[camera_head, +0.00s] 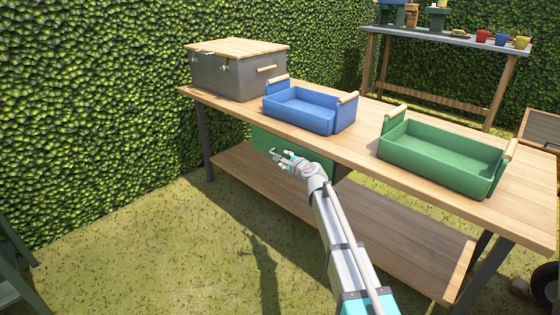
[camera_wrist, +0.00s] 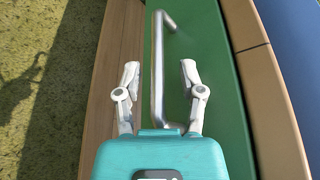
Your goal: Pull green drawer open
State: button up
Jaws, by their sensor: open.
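The green drawer (camera_head: 265,142) hangs under the top of the wooden workbench (camera_head: 365,150), partly hidden behind my arm in the head view. It looks shut. In the wrist view its green front (camera_wrist: 212,60) carries a grey metal bar handle (camera_wrist: 157,75). My gripper (camera_head: 281,156) is in front of the drawer. In the wrist view my gripper (camera_wrist: 160,76) is open, with one finger on each side of the handle bar. The fingers appear apart from the bar.
A blue tray (camera_head: 304,121) and a green tray (camera_head: 440,168) with wooden handles stand on the bench top. A grey box with a wooden lid (camera_head: 222,77) stands at its far left end. The lower shelf (camera_head: 360,215) is bare. Open grass (camera_head: 150,240) lies in front.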

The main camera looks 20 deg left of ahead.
jog(key=shift+w+a, duration=0.25)
jog(key=shift+a, duration=0.05)
grip_shut()
